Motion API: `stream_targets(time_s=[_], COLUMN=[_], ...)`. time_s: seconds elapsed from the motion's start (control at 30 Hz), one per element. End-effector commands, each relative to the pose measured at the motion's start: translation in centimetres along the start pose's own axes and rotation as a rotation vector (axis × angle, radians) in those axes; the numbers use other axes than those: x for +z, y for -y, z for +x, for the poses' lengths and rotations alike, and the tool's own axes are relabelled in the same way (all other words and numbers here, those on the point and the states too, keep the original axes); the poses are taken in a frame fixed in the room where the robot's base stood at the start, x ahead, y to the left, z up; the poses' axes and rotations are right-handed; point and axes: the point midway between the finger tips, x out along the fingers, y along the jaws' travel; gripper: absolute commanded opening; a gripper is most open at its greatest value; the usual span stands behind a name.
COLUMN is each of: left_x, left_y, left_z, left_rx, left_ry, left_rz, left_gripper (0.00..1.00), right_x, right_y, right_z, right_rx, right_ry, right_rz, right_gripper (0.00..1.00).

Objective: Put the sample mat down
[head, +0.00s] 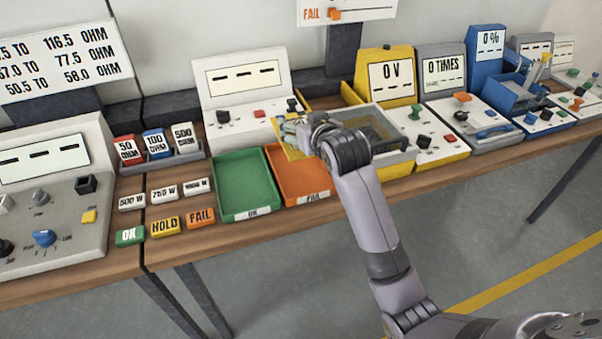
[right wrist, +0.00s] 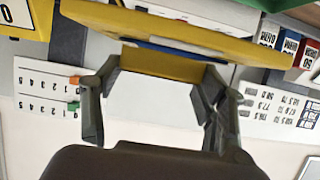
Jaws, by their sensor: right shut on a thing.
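My right gripper (head: 306,129) is above the back edge of the orange FAIL tray, in front of the white meter. It is shut on a yellow piece (head: 290,151), which looks like the sample mat. In the right wrist view, the fingers (right wrist: 160,72) grip a yellow tab of this wide, flat piece (right wrist: 150,28). A thin blue and white edge shows along it. The gripper and wrist hide much of the piece in the head view, and I cannot tell whether it touches anything below. My left gripper is not in view.
The green OK tray (head: 222,208) and the orange FAIL tray (head: 318,190) look empty. A yellow-framed station (head: 385,78) with a dark clear plate stands right of my gripper. Resistor blocks (head: 155,142) and labelled tiles (head: 165,226) lie to the left.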

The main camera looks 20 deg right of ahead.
Motion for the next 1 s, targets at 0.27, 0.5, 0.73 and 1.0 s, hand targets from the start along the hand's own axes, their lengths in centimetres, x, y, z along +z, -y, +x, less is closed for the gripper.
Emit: stream_targets(time_s=[0.27, 0.5, 0.73, 1.0], left_x=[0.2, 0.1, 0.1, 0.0], left_y=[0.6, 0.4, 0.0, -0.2], left_z=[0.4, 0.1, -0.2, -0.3], left_rx=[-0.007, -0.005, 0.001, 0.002], left_ry=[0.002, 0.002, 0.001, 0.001], left_rz=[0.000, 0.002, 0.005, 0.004], left_gripper=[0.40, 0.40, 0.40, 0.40], right_x=[-4.7, -0.1, 5.5, 9.1], right_y=[-1.0, -1.0, -0.9, -0.9], right_z=[1.9, 3.8, 6.1, 7.7], right_rx=[0.007, 0.006, 0.006, 0.006], right_ry=[0.001, 0.007, 0.005, -0.002], right_rz=[0.003, 0.004, 0.004, 0.003], right_gripper=[0.34, 0.34, 0.34, 0.34])
